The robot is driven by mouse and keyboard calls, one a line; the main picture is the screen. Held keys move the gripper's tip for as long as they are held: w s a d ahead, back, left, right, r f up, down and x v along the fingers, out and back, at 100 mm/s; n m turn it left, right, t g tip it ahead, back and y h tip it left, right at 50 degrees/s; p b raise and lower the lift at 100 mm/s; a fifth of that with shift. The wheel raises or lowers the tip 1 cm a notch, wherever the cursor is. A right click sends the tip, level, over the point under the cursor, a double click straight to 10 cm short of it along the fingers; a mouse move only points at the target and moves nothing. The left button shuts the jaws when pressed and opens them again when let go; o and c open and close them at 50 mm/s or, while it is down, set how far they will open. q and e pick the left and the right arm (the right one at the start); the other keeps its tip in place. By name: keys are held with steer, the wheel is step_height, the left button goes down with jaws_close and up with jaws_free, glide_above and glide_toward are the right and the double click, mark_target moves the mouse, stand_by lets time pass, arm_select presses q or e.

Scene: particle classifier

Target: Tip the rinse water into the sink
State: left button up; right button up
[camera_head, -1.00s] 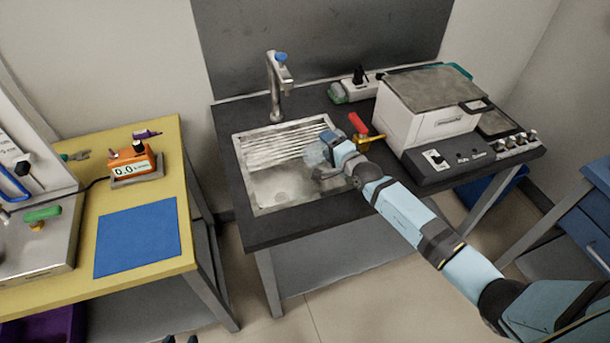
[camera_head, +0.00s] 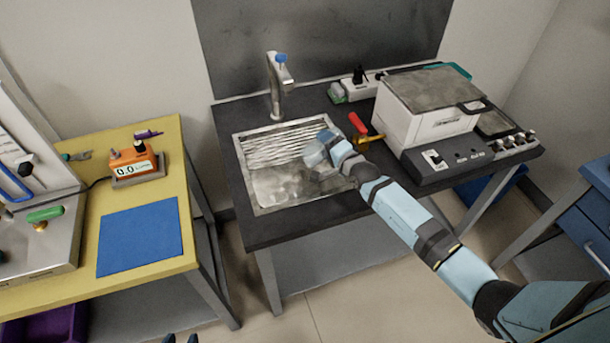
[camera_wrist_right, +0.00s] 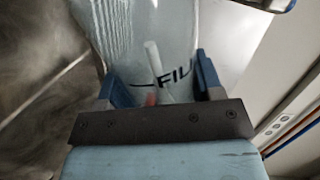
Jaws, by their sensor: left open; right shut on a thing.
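The sink (camera_head: 275,190) is a steel basin with a ribbed part at its back, set in a dark counter. My right gripper (camera_head: 328,160) is over the sink's right side, shut on a clear beaker (camera_head: 314,157). In the right wrist view the beaker (camera_wrist_right: 160,35) sits between the blue fingers and bears dark letters starting "FIL". It looks tilted, but its angle and the water in it are hard to make out. My left gripper (camera_head: 181,339) just shows at the bottom edge, its fingertips apart, far from the sink.
A tap (camera_head: 278,85) stands behind the sink. A white machine (camera_head: 428,115) fills the counter's right. A yellow table (camera_head: 165,205) with a blue mat (camera_head: 140,238) stands left.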

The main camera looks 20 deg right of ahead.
mark_target(319, 143)
steer(key=shift+s+a+r+n+p, duration=0.1)
steer(key=shift+a+r+n+p, duration=0.45)
steer(key=shift+n, duration=0.45)
stand_by(0.7)
steer(key=shift+s+a+r+n+h+p, duration=0.2)
steer(key=shift+a+r+n+p, duration=0.2)
steer(key=shift+n, duration=0.35)
steer(key=shift+s+a+r+n+h+p, duration=0.1)
steer(key=shift+a+r+n+h+p, duration=0.15)
steer(key=shift+a+n, duration=0.35)
stand_by(1.4)
steer(key=shift+d, duration=0.15)
stand_by(0.6)
